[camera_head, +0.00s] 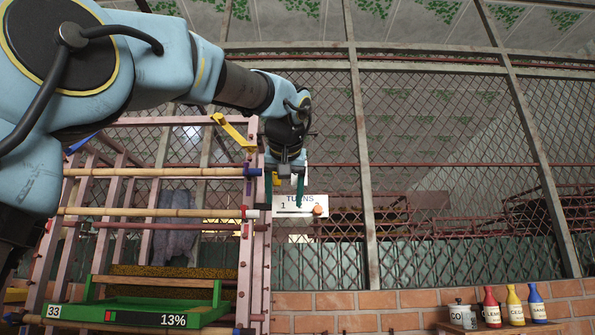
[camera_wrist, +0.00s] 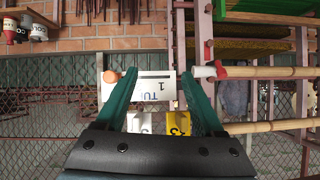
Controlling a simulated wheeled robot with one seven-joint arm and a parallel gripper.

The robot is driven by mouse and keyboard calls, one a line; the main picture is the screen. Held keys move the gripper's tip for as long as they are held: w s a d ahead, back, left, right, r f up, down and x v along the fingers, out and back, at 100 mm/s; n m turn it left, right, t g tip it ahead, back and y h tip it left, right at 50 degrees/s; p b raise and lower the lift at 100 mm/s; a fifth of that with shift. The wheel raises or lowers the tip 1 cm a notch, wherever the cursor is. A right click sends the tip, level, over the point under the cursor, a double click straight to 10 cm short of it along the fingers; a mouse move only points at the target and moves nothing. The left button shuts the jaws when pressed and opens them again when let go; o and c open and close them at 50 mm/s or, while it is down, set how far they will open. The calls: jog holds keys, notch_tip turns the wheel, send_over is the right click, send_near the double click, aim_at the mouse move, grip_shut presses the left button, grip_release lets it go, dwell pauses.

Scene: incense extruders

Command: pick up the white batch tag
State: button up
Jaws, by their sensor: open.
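A white tag (camera_wrist: 139,122) shows in the wrist view just beyond my gripper's palm, near the inner side of the left finger. A yellow tag (camera_wrist: 179,123) with a dark mark sits beside it, near the right finger. My gripper (camera_wrist: 158,75) is open, its two green fingers standing apart on either side of both tags; neither finger clearly grips one. In the head view my gripper (camera_head: 285,192) points down at the rack's upper right corner, with small yellow and white patches between its fingers. How the tags are held up is hidden.
A white "TURNS 1" board (camera_head: 290,206) with an orange knob (camera_head: 318,211) is close behind my fingers. The pink rack with bamboo poles (camera_head: 150,171) and a green tray (camera_head: 150,311) stands left.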

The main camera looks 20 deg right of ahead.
jog(key=s+d+r+t+h, duration=0.1)
jog(key=s+r, duration=0.4)
jog(key=r, duration=0.6)
jog(key=shift+n, duration=0.3)
jog(key=p+x, duration=0.2)
jog(key=x, duration=0.3)
jog(key=p+x, duration=0.2)
jog(key=x, duration=0.2)
jog(key=shift+w+d+p, duration=0.25)
jog(key=shift+d+p, duration=0.1)
jog(key=shift+p, duration=0.05)
jog(key=shift+w+d+f, duration=0.15)
jog(key=shift+w+f, duration=0.05)
grip_shut()
jog(key=shift+r, duration=0.2)
